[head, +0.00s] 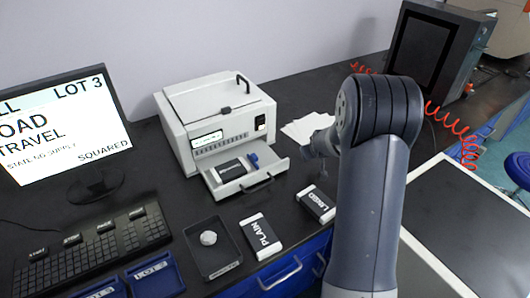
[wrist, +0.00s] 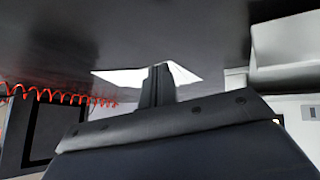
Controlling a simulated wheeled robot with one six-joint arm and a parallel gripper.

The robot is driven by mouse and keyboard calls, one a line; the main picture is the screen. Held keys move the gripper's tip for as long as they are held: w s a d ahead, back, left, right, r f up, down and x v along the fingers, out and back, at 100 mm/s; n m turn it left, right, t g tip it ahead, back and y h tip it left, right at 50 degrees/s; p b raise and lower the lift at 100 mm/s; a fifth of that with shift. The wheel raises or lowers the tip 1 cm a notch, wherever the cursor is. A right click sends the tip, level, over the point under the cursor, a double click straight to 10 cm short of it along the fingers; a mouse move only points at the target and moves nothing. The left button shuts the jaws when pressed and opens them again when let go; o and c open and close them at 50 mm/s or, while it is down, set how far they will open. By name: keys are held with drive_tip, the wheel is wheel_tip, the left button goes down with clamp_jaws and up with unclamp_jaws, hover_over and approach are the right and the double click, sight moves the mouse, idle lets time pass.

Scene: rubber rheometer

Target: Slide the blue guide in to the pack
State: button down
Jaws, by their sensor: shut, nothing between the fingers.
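The blue guide (head: 254,160) stands at the right part of the printer-like machine's open drawer (head: 279,166). The pack (head: 231,169), dark with white ends and a printed label, lies in the drawer to the left of the guide. A small gap seems to separate them. My gripper (head: 312,152) is right of the drawer and above the bench, partly hidden by my arm. In the wrist view my gripper (wrist: 158,72) shows its fingers together and empty, in front of white paper (wrist: 120,77). The guide and pack are not clearly seen in the wrist view.
The machine (head: 218,122) stands behind the drawer. A PLAIN pack (head: 260,236), a LINED pack (head: 316,204) and a dark tray (head: 222,262) with a crumpled white piece lie in front. A monitor (head: 60,130) and keyboard (head: 95,248) stand left. A red coiled hose (head: 450,122) is at right.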

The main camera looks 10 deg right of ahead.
sight(254, 160)
drive_tip(key=shift+w+d+f+g, duration=0.2)
drive_tip(key=shift+w+d+g, duration=0.15)
drive_tip(key=shift+g, duration=0.15)
drive_tip(key=shift+w+g+y, duration=0.15)
drive_tip(key=shift+g+y, duration=0.15)
drive_tip(key=shift+g, duration=0.1)
drive_tip(key=shift+w+a+r+g+y+b, duration=0.1)
drive_tip(key=shift+w+a+g+y+b, duration=0.3)
drive_tip(key=shift+g+y, duration=0.25)
drive_tip(key=w+a+r+n+g+y+b, duration=0.1)
drive_tip(key=a+r+n+g+y, duration=0.25)
drive_tip(key=a+r+y, duration=0.4)
drive_tip(key=shift+n+t, duration=0.3)
drive_tip(key=shift+n, duration=0.15)
drive_tip(key=p+x, duration=0.1)
drive_tip(key=x, duration=0.8)
drive_tip(key=shift+w+a+f, duration=0.15)
drive_tip(key=shift+a+f, duration=0.05)
drive_tip(key=shift+a, duration=0.1)
drive_tip(key=shift+s+a+r+p, duration=0.1)
drive_tip(key=shift+s+a+p, duration=0.15)
drive_tip(key=shift+a, duration=0.3)
drive_tip(key=shift+s+a+r+p, duration=0.15)
drive_tip(key=shift+s+a, duration=0.1)
drive_tip(key=shift+a, duration=0.3)
drive_tip(key=shift+s+a+f, duration=0.2)
drive_tip(key=shift+a, duration=0.3)
